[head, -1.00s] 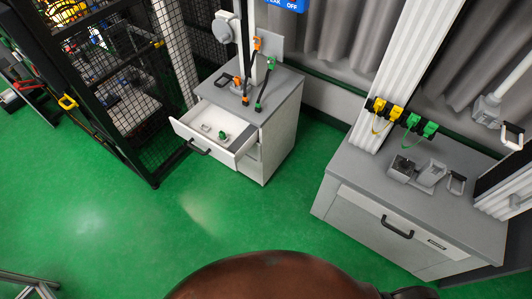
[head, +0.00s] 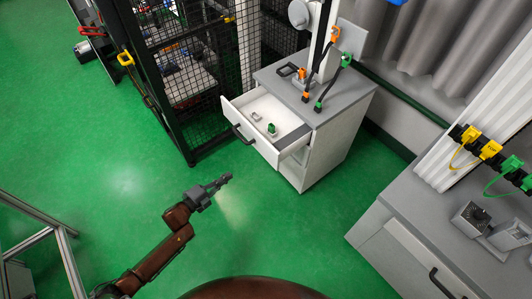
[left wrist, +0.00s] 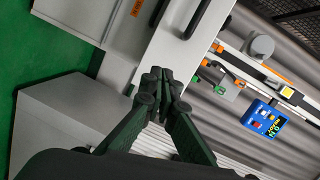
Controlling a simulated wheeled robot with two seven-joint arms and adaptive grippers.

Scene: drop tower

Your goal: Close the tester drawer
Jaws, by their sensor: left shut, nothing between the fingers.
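The tester drawer (head: 265,150) is a white drawer, pulled out of the grey-topped cabinet (head: 334,150) in the head view. It has a black bar handle (head: 243,134) on its front. A small green part (head: 271,129) and a pale part lie inside it. My left gripper (head: 229,178) is shut and empty, in front of and below the drawer front, apart from the handle in the head view. In the left wrist view the shut fingers (left wrist: 160,84) show against a white panel; a black handle-like bar (left wrist: 195,20) shows beyond them. My right gripper is not in view.
A black mesh cage (head: 185,70) stands left of the cabinet. Another grey bench with a shut drawer (head: 415,265) stands at the right. A metal frame (head: 62,240) is at the lower left. Orange and green plugs stand on the cabinet top. Green floor is clear in front.

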